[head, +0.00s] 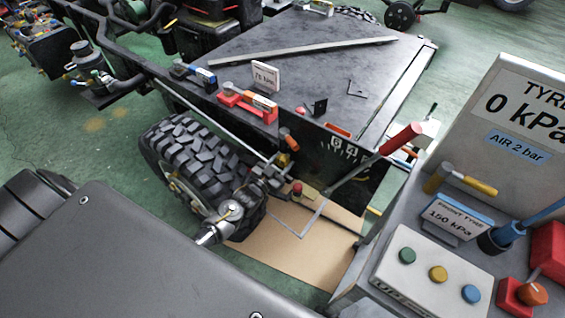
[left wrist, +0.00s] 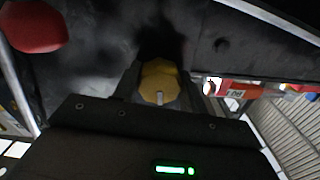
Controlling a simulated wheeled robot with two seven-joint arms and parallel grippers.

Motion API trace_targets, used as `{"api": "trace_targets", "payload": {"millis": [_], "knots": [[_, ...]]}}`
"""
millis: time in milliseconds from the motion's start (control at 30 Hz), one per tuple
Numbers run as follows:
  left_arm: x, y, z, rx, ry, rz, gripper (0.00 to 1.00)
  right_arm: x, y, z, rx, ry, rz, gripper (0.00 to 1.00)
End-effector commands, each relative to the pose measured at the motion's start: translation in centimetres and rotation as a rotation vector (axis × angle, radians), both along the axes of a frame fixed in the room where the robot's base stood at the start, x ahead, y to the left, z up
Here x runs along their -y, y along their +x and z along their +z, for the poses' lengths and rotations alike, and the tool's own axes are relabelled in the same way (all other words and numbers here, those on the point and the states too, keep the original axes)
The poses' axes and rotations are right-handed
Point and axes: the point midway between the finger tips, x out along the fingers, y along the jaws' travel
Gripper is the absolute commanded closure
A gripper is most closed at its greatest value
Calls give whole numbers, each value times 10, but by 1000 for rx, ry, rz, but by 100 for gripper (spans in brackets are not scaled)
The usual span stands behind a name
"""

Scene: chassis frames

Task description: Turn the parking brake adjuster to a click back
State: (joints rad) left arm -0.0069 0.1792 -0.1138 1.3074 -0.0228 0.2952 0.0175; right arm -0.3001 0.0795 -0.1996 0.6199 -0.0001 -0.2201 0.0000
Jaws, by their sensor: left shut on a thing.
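In the left wrist view my left gripper (left wrist: 159,88) is shut on a yellow many-sided knob (left wrist: 160,72), which I take for the parking brake adjuster. One dark finger lies on each side of it, and a pale grey pin shows at its near face. A dark surface lies behind the knob. In the head view, dark mechanism beside the tyre makes the gripper's outline hard to separate. A lever with a red handle (head: 400,140) and a bent grey rod stands at the chassis corner. A red rounded handle (left wrist: 34,26) is at upper left in the wrist view. My right gripper is not seen.
The knobbly tyre (head: 203,155) stands left of the chassis deck (head: 320,60). A control console (head: 400,275) with buttons and a tyre gauge sign (head: 525,110) fills the right side. A cardboard sheet (head: 290,255) lies on the green floor beneath.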

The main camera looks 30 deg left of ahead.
Motion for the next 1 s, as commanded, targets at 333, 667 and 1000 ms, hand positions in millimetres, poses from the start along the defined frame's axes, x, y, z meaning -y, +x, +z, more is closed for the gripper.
{"api": "trace_targets", "payload": {"millis": [333,667,1000], "knots": [[1,0,0,-43,-297,0,81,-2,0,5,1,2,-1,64],[1,0,1,-85,-599,0,81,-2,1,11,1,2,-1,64],[2,0,1,-117,-825,0,81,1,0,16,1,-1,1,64]]}}
